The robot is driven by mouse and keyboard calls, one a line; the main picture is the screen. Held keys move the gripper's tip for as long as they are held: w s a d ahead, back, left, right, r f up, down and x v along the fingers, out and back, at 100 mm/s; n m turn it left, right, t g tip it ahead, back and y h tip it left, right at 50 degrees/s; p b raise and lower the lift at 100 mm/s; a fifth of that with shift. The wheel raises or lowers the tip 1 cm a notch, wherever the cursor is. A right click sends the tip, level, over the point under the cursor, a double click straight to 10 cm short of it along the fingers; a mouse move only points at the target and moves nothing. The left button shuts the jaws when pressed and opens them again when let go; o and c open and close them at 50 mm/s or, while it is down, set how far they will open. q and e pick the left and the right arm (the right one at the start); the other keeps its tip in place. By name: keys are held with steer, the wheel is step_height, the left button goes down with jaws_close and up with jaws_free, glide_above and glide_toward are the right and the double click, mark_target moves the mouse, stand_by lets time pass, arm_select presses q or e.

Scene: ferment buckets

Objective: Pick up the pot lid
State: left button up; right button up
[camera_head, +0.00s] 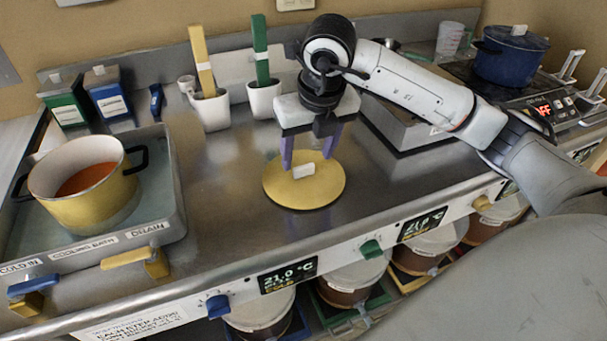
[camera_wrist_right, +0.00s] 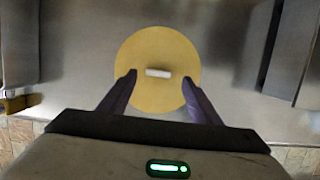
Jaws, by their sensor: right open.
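The pot lid (camera_head: 318,192) is a round yellow disc lying flat on the steel counter, with a small white block handle (camera_head: 303,170) at its middle. It also shows in the right wrist view (camera_wrist_right: 157,100), where the handle (camera_wrist_right: 158,73) sits between the fingers. My right gripper (camera_head: 309,160) is open above the lid, its two purple fingers pointing down on either side of the handle, apart from it. In the right wrist view the right gripper (camera_wrist_right: 158,78) holds nothing. My left gripper does not show.
A yellow pot (camera_head: 85,205) with orange liquid stands in a cooling bath (camera_head: 172,200) at left. White cups (camera_head: 211,112) with yellow and green tools stand behind the lid. A blue lidded pot (camera_head: 505,62) is on the cooker at back right. Counter around the lid is clear.

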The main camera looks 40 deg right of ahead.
mark_target(304, 167)
steer(key=x, duration=0.3)
steer(key=shift+w+a+f, duration=0.1)
steer(key=shift+a+f, duration=0.05)
steer(key=shift+f, duration=0.1)
steer(key=c, duration=1.2)
steer(key=shift+r, duration=0.1)
